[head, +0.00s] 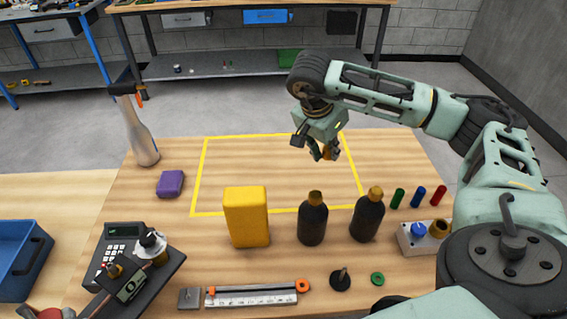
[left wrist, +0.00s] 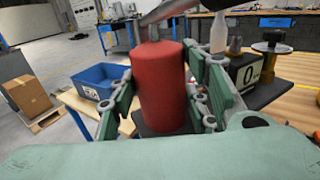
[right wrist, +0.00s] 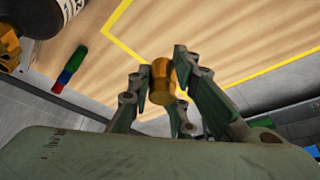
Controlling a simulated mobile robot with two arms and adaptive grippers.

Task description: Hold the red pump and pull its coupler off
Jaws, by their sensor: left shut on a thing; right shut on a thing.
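The red pump (left wrist: 158,88) is a red cylinder with a grey metal part on top. My left gripper (left wrist: 157,95) is shut around its body in the left wrist view. In the head view only a bit of red (head: 46,314) shows at the bottom left corner. My right gripper (head: 322,150) is shut on a small brass-coloured coupler (right wrist: 163,82), held in the air above the far part of the table, well apart from the pump. The coupler is mostly covered by the fingers in the head view.
A yellow block (head: 246,217), two dark bottles (head: 312,222) with brass-coloured caps and a grey block (head: 420,240) with a blue knob stand on the table. A yellow-taped area (head: 205,165) lies behind them, mostly clear. A blue bin (head: 20,262) is at left.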

